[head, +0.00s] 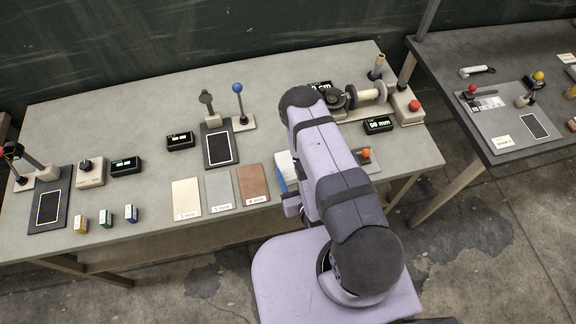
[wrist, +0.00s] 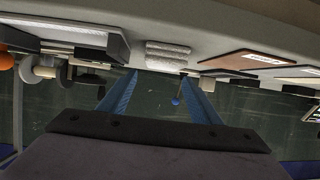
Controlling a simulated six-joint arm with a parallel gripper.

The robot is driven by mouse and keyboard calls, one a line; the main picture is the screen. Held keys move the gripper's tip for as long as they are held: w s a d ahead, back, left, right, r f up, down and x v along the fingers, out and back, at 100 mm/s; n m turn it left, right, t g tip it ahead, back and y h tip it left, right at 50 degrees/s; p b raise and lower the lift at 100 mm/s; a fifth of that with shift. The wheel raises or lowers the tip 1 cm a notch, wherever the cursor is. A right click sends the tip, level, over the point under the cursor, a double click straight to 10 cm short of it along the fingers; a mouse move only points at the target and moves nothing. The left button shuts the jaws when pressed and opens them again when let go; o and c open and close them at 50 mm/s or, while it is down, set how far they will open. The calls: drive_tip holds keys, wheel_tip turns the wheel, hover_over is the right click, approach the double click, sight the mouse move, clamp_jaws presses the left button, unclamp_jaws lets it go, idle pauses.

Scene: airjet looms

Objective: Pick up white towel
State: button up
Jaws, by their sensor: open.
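The white towel (wrist: 168,54) is a small, textured, folded or rolled bundle. In the wrist view, where the scene looks upside down, it lies on the table near the top middle, ahead of my gripper (wrist: 160,77). The two blue fingers are wide apart with nothing between them, and the towel is beyond their tips. In the head view my arm covers most of this spot; a pale patch (head: 283,163) beside the arm is probably the towel. The fingers are mostly hidden there.
A brown sample card (head: 252,183) lies left of my arm, with grey (head: 219,190) and cream (head: 186,198) cards beyond it. An orange-knobbed device (head: 366,155) stands close on the right. A spool device (head: 362,97) stands behind. The table's front edge is close.

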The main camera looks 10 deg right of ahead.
sight(287, 161)
drive_tip(key=shift+b+x, duration=0.3)
drive_tip(key=shift+x, duration=0.7)
drive_tip(key=shift+f+b+x, duration=0.2)
drive_tip(key=shift+b+x, duration=0.2)
drive_tip(key=shift+x, duration=0.55)
drive_tip(key=shift+f+b+x, duration=0.15)
drive_tip(key=shift+b+x, duration=0.25)
drive_tip(key=shift+x, duration=0.55)
drive_tip(key=shift+w+a+f, duration=0.25)
drive_tip(key=shift+w, duration=0.2)
drive_tip(key=c, duration=0.8)
